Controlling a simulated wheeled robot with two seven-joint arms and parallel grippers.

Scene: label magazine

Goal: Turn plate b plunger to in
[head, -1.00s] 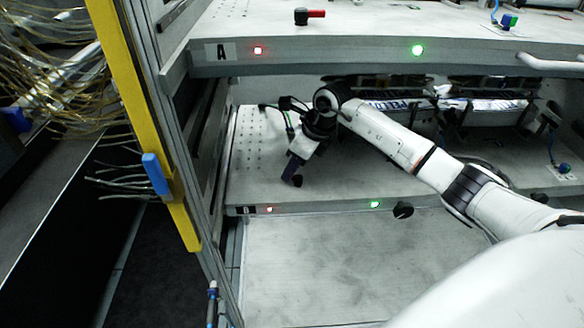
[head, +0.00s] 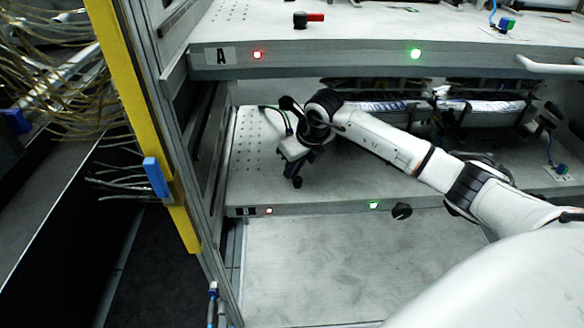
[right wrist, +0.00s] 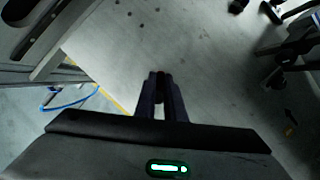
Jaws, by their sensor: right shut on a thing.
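Plate b (head: 340,185) is the lower grey shelf, with a dark label at its front left corner. My right gripper (head: 296,181) points down at the front left part of this plate, near its front edge. In the right wrist view its two dark fingers (right wrist: 159,80) are close together, shut on a small dark thing between the tips. That thing sits where the plunger of plate b would be, but the fingers hide nearly all of it, so its position cannot be read. My left gripper is not in view.
Upper plate A (head: 380,52) overhangs the arm and carries a red-handled plunger (head: 309,19). Dark clamps with shiny packs (head: 485,106) stand at the back right.

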